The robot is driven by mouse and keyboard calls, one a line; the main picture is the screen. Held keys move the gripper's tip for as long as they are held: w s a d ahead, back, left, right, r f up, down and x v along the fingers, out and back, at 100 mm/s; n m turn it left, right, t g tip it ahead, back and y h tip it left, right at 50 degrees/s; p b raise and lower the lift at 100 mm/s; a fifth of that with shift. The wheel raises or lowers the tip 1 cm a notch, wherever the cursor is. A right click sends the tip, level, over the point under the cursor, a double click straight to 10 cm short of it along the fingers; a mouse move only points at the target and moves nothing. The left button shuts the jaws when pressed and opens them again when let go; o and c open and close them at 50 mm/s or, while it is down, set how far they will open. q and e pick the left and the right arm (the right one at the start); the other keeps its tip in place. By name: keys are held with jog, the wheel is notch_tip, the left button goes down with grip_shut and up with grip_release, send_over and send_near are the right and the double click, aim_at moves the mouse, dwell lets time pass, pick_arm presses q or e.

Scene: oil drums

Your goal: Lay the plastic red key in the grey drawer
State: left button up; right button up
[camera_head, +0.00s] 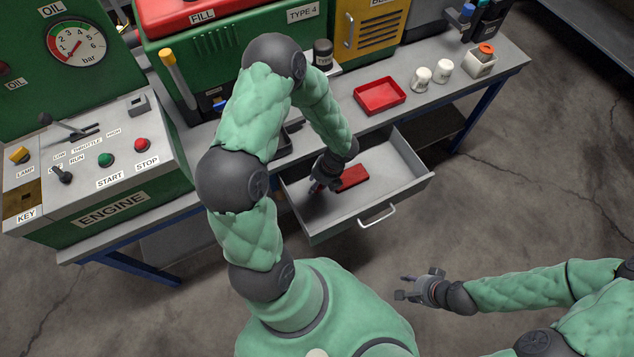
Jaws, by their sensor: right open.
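The grey drawer (398,198) is pulled out from under the bench, with its handle towards me. My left gripper (318,187) is low in the left part of the drawer. A small reddish bit shows at its fingertips, too small to tell if it is the red key or whether the jaws are shut on it. A flat dark red block (353,178) lies in the drawer just right of this gripper; I cannot tell what it is. My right gripper (405,288) is open and empty, out over the floor in front of the drawer.
An empty red tray (379,96) and white cups (421,78) stand on the bench behind the drawer. The engine panel (105,165), with a slot marked KEY, is at left. The drawer's right half is clear, as is the floor in front.

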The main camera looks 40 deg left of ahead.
dwell(0.3)
pick_arm(q)
jog(key=v, duration=1.2)
dwell(0.6)
